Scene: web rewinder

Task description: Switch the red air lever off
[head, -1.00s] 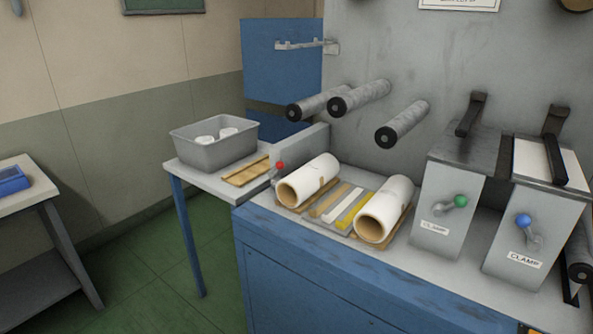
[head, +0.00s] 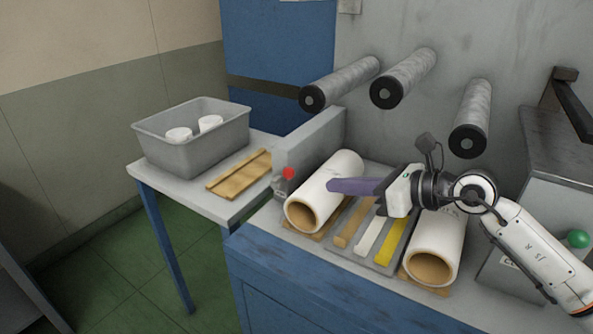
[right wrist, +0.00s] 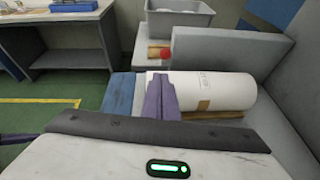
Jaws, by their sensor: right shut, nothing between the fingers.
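The red air lever (head: 288,173) is a small red knob on a short grey handle, on the near end of a grey upright block (head: 318,140). In the right wrist view the red knob (right wrist: 165,55) shows just beyond the fingers, above the left end of a white roll. My right gripper (head: 332,185) points left over the left white roll, its purple fingers shut and empty. The fingertips are to the right of the knob, apart from it in the picture. In the right wrist view the shut fingers (right wrist: 158,82) stand in front of the roll.
Two white rolls (head: 342,170) (head: 440,236) lie on the bench with coloured strips between them. Several grey rollers (head: 408,76) stick out from the panel above. A grey bin (head: 195,155) stands on the side table at left.

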